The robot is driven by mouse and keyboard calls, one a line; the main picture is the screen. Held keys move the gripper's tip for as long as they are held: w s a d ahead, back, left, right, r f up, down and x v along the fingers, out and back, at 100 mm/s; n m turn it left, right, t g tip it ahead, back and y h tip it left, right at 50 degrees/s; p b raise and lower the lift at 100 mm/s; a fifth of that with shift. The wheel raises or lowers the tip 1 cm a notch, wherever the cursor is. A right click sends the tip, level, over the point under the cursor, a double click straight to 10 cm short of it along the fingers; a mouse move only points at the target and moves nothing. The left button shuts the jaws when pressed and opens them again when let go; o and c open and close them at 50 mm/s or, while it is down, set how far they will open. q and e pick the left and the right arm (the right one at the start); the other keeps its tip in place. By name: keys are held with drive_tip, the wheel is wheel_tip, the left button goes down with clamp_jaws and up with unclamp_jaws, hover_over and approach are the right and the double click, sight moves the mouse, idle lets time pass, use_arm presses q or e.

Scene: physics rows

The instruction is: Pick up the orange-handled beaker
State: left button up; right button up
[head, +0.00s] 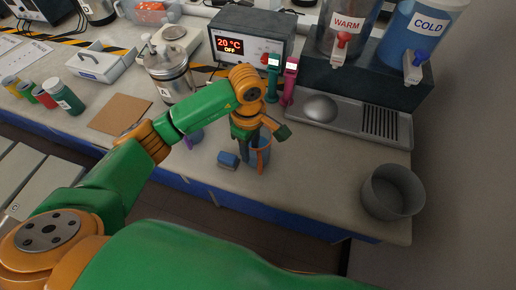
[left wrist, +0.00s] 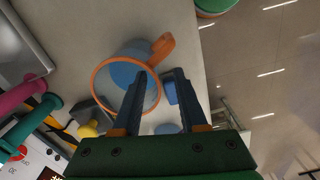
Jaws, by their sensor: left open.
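The beaker (head: 262,157) stands on the bench near its front edge, a clear bluish cup with an orange handle. In the left wrist view the beaker (left wrist: 107,92) shows its orange rim, with the orange handle (left wrist: 163,47) pointing away to the upper right. My left gripper (head: 252,142) is above the beaker in the head view and partly hides it. In the left wrist view my left gripper (left wrist: 161,76) is open. One finger overlaps the beaker's mouth, the other lies outside the rim; whether they touch it I cannot tell. My right gripper is not in view.
A small blue block (head: 228,160) sits just left of the beaker. A grey round container (head: 392,192) stands at the right front. A brown mat (head: 120,113) lies left.

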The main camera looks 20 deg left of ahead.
use_arm(q)
drive_tip(key=p, duration=0.1)
hover_over(253, 167)
wheel_tip(253, 167, down, 5)
drive_tip(key=shift+w+a+f, duration=0.1)
drive_tip(key=shift+w, duration=0.05)
clamp_jaws()
idle(1.2)
